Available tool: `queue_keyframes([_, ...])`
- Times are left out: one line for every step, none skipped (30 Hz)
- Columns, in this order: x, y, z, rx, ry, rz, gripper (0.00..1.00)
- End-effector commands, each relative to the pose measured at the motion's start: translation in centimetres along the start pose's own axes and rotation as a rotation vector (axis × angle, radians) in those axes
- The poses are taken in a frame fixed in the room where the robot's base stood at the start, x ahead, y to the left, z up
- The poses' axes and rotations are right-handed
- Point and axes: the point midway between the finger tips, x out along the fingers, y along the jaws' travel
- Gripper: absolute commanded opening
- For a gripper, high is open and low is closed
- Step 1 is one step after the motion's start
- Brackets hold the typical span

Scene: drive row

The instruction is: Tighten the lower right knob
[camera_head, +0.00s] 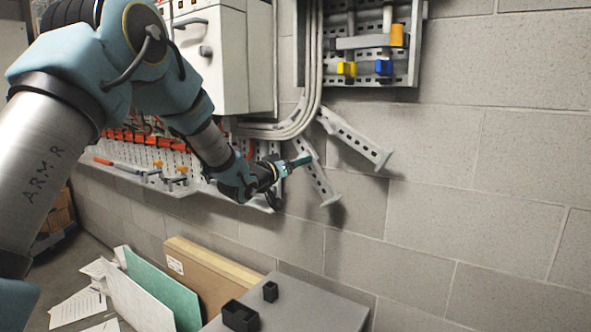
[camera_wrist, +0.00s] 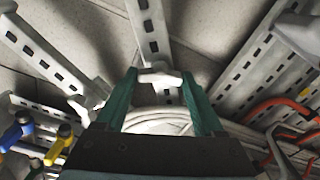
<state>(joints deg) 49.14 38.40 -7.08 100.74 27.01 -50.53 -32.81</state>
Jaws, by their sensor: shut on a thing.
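My gripper (camera_head: 302,160) reaches in from the left to the slotted grey brackets below the conduit bend. In the wrist view, its two teal fingers (camera_wrist: 160,76) are on either side of a small pale, wing-shaped knob (camera_wrist: 160,72) at a slotted bracket (camera_wrist: 150,28). The gripper is shut on this knob. In the head view, the fingertips are by the lower bracket (camera_head: 322,185), and the knob is too small or hidden to make out. A second bracket (camera_head: 358,140) slants down to the right. Another pale fitting (camera_wrist: 90,103) shows left of the fingers in the wrist view.
Grey conduits (camera_head: 314,70) bend beside a cabinet (camera_head: 222,55). A panel with a yellow valve (camera_head: 347,69) and a blue valve (camera_head: 384,67) hangs above right. A tool board (camera_head: 150,140) is at left. A grey box top (camera_head: 305,308) stands below. Bare wall lies right.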

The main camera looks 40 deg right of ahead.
Motion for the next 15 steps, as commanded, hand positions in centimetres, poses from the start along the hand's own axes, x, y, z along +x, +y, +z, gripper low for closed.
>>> queue_keyframes([-0.01, -0.21, 0.51, 0.036, 0.002, 0.0, 0.14])
queue_keyframes([-0.01, -0.23, 0.57, 0.06, 0.001, 0.0, 0.14])
queue_keyframes([-0.02, -0.24, 0.58, 0.093, 0.002, 0.001, 0.14])
queue_keyframes([-0.02, -0.23, 0.58, 0.121, 0.003, 0.001, 0.14])
queue_keyframes([-0.02, -0.25, 0.61, 0.148, 0.002, 0.001, 0.14])
queue_keyframes([-0.02, -0.28, 0.67, 0.185, 0.001, 0.001, 0.14])
queue_keyframes([-0.02, -0.29, 0.66, 0.213, 0.002, 0.001, 0.14])
queue_keyframes([-0.02, -0.29, 0.61, 0.243, 0.003, 0.001, 0.14])
queue_keyframes([-0.02, -0.31, 0.6, 0.281, 0.003, 0.0, 0.14])
queue_keyframes([-0.02, -0.34, 0.62, 0.309, 0.002, 0.0, 0.14])
queue_keyframes([-0.02, -0.35, 0.62, 0.337, 0.002, 0.0, 0.14])
queue_keyframes([-0.02, -0.33, 0.58, 0.376, 0.003, 0.0, 0.14])
queue_keyframes([-0.03, -0.33, 0.57, 0.406, 0.003, 0.0, 0.14])
queue_keyframes([-0.03, -0.35, 0.59, 0.434, 0.002, 0.0, 0.14])
queue_keyframes([-0.03, -0.36, 0.62, 0.471, 0.002, 0.0, 0.14])
